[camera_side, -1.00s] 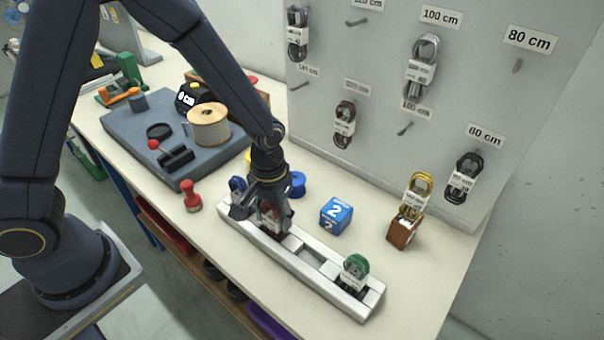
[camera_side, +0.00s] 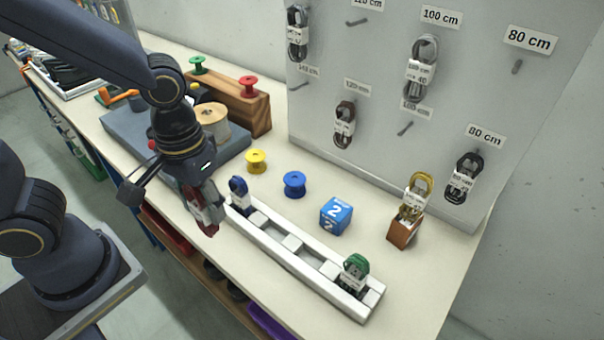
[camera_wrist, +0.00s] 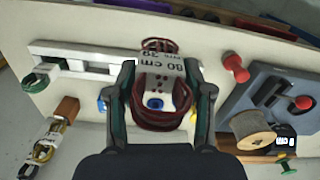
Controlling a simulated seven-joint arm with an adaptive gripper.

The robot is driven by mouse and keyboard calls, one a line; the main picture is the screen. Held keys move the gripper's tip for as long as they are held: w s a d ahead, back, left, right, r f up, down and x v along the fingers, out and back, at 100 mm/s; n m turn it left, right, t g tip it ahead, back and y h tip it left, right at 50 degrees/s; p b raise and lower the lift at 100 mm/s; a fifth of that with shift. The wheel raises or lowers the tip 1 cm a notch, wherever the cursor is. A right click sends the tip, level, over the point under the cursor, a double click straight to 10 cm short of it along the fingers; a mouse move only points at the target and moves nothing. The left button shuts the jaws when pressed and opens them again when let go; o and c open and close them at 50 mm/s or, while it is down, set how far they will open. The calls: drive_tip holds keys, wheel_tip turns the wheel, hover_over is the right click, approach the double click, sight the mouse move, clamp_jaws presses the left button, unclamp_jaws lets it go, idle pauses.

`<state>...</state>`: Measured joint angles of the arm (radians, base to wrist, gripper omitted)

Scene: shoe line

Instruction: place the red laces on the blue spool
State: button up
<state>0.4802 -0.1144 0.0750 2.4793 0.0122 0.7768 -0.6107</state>
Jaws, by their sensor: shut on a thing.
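The red laces (camera_side: 204,210), a dark red bundle with a white label, hang from my gripper (camera_side: 194,193) off the left end of the white rack. In the wrist view the laces (camera_wrist: 158,118) sit between both fingers of my gripper (camera_wrist: 161,80), with the label reading 80 cm. The blue spool (camera_side: 294,184) stands empty on the table behind the rack, to the right of my gripper. In the wrist view a blue round top, apparently this spool (camera_wrist: 155,103), shows through the loop of the laces.
The white rack (camera_side: 291,242) holds blue laces (camera_side: 239,193) and green laces (camera_side: 355,269). A yellow spool (camera_side: 256,161) stands left of the blue spool, and a blue number cube (camera_side: 336,215) right of it. Yellow laces (camera_side: 415,198) sit on a brown block. The pegboard (camera_side: 385,60) stands behind.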

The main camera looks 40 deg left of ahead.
drive_tip(key=shift+s+a+r, duration=0.1)
drive_tip(key=shift+s+r, duration=0.1)
drive_tip(key=shift+s, duration=0.2)
drive_tip(key=shift+s+r, duration=0.15)
drive_tip(key=shift+r, duration=0.05)
drive_tip(key=w+r+m, duration=0.1)
drive_tip(key=w+r, duration=0.2)
drive_tip(key=w, duration=0.3)
drive_tip(key=n, duration=0.1)
hover_over(295, 177)
wheel_tip(295, 177, down, 8)
drive_tip(key=f, duration=0.1)
drive_tip(key=shift+f, duration=1.4)
drive_tip(key=shift+f, duration=0.1)
